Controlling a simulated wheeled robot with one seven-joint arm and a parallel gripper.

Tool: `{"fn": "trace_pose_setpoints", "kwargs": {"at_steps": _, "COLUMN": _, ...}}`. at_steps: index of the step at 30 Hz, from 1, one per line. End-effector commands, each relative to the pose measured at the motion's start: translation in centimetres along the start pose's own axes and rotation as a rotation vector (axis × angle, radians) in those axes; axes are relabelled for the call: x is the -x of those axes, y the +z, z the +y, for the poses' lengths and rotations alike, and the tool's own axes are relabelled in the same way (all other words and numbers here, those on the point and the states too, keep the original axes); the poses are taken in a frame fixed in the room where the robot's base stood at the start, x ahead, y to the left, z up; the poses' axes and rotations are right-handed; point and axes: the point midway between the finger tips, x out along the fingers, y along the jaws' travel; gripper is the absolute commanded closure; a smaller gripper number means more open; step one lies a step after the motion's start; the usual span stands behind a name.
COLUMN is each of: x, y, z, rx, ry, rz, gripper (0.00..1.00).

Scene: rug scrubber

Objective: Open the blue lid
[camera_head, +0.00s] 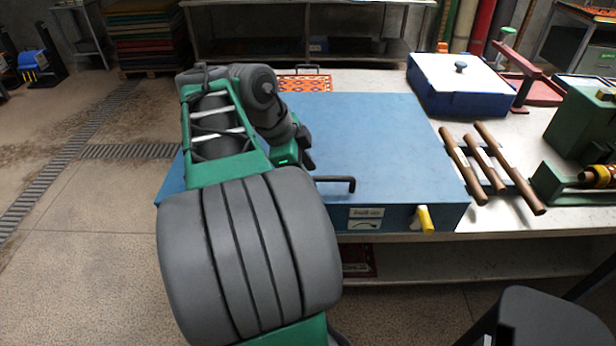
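The blue lid (365,130) is the wide flat top of a blue box on the workbench, and it lies level and closed. A dark bar handle (338,182) sticks out near its front edge. A yellow lever (425,220) and a white label (366,218) with an arrow are on the box's front face. My arm reaches over the left part of the box and hides it there. My gripper (306,160) is just above and left of the handle, close to it. Its fingers are small and partly hidden, so I cannot tell their opening or whether they touch the handle.
Wooden-handled rollers (492,165) lie right of the box. A blue box with a white top (460,80) stands behind them, and green machinery (585,125) is at the right. A black seat (550,320) is at the front right. The floor at left (80,190) is clear.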

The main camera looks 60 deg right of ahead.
Motion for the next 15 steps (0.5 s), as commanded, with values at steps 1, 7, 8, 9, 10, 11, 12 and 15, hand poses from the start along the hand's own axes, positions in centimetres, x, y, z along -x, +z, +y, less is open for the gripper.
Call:
{"fn": "trace_pose_setpoints", "kwargs": {"at_steps": 1, "x": -0.37, "y": 0.00, "z": 0.03, "rx": -0.001, "ry": 0.000, "rz": 0.000, "gripper": 0.64}}
{"fn": "trace_pose_setpoints", "kwargs": {"at_steps": 7, "x": -0.44, "y": 0.03, "z": -0.03, "rx": 0.002, "ry": -0.001, "rz": -0.001, "gripper": 0.64}}
{"fn": "trace_pose_setpoints", "kwargs": {"at_steps": 8, "x": -0.44, "y": 0.03, "z": -0.03, "rx": 0.002, "ry": -0.001, "rz": -0.001, "gripper": 0.64}}
{"fn": "trace_pose_setpoints", "kwargs": {"at_steps": 9, "x": -0.43, "y": 0.03, "z": -0.03, "rx": 0.002, "ry": -0.002, "rz": -0.001, "gripper": 0.66}}
{"fn": "trace_pose_setpoints", "kwargs": {"at_steps": 10, "x": -0.43, "y": 0.03, "z": -0.03, "rx": 0.002, "ry": -0.002, "rz": -0.001, "gripper": 0.68}}
{"fn": "trace_pose_setpoints", "kwargs": {"at_steps": 11, "x": -0.43, "y": 0.03, "z": -0.03, "rx": 0.002, "ry": -0.002, "rz": -0.001, "gripper": 0.70}}
{"fn": "trace_pose_setpoints", "kwargs": {"at_steps": 12, "x": -0.43, "y": 0.03, "z": -0.03, "rx": 0.002, "ry": -0.002, "rz": -0.001, "gripper": 0.74}}
{"fn": "trace_pose_setpoints", "kwargs": {"at_steps": 15, "x": -0.42, "y": 0.04, "z": -0.03, "rx": 0.002, "ry": -0.002, "rz": -0.001, "gripper": 0.82}}
